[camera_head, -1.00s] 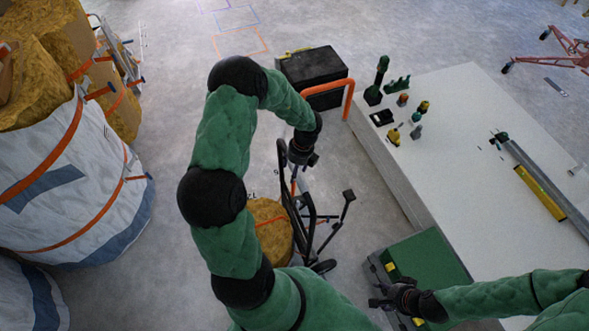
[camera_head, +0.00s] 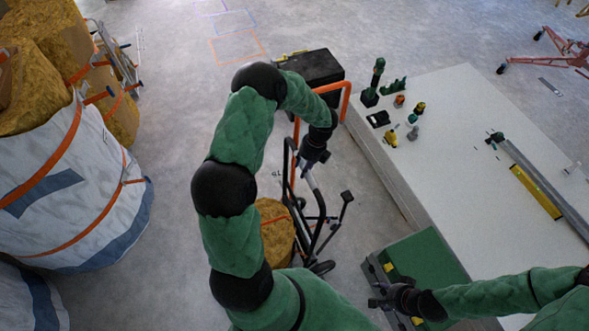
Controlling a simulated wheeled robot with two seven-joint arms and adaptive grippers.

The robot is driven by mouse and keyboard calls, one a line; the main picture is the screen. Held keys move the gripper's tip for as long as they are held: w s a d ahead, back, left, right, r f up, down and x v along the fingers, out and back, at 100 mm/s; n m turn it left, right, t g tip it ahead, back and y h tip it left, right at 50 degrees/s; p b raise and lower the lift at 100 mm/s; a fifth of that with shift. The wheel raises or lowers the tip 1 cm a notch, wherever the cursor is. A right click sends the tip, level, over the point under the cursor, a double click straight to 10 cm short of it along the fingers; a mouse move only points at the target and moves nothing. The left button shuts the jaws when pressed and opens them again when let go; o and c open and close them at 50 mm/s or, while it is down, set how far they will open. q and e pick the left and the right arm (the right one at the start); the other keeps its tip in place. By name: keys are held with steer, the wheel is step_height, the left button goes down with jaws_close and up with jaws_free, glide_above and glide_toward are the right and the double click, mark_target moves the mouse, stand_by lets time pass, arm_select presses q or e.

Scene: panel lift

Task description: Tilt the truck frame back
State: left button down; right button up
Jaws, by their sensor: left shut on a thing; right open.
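The truck frame (camera_head: 291,190) is a dark tubular hand truck in the middle of the head view, leaning, with a wheel near its lower end. My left gripper (camera_head: 306,166) is at its upper part and shut on the frame; the black wrist hides part of the grip. A straw-coloured round roll (camera_head: 275,238) is just left of the frame's lower part; I cannot tell whether they touch. My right gripper (camera_head: 375,296) is open and empty beside the green-topped case, well away from the frame.
A white table (camera_head: 470,130) with tools is on the right; a green-topped case (camera_head: 425,262) is in front. Large white bags (camera_head: 75,190) fill the left. Floor between is clear.

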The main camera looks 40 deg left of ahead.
arm_select(q)
steer(key=w+d+f+b, duration=0.1)
steer(key=w+d+b, duration=0.2)
steer(key=w+d, duration=0.3)
steer(key=w+d+f+b, duration=0.1)
steer(key=w+d+b, duration=0.2)
steer(key=w, duration=1.4)
steer(key=shift+w+d+f+g+b, duration=0.2)
steer(key=shift+w+d+g+b, duration=0.1)
steer(key=shift+d, duration=1.05)
arm_select(e)
step_height(320, 180, down, 6)
steer(key=shift+f, duration=0.25)
steer(key=shift+w+a, duration=0.1)
steer(key=shift+w, duration=0.05)
steer(key=shift+c, duration=0.2)
